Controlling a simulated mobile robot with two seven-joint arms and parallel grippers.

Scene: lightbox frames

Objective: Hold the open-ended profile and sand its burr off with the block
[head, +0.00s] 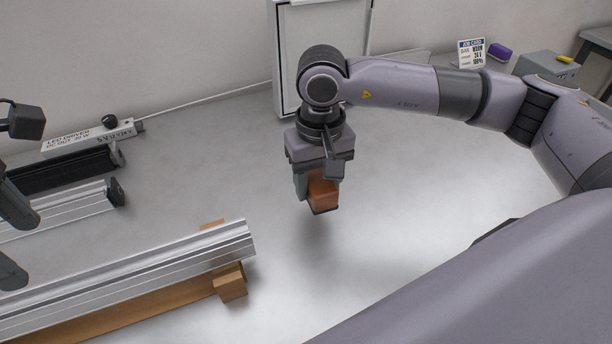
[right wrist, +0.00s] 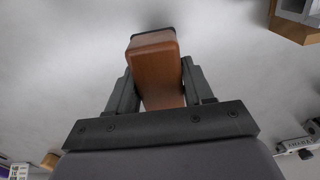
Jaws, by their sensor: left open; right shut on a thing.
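The open-ended profile (head: 150,272) is a long silver aluminium bar at the lower left of the head view, its bare right end uncapped. It lies on a wooden support (head: 230,284); its end also shows at the top right of the right wrist view (right wrist: 303,10). I cannot make out the burr. My right gripper (head: 318,182) is shut on the brown sanding block (head: 323,194), held in the air right of the profile's end. The block fills the middle of the right wrist view (right wrist: 157,72). My left gripper (head: 20,248), partly cut off at the left edge, is open over the profiles.
Behind lie a capped silver profile (head: 75,212), a capped black profile (head: 65,170) and an LED driver (head: 92,136). A white framed panel (head: 325,30) stands at the back. A job card (head: 471,53) and purple thing (head: 499,52) are back right. The middle table is clear.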

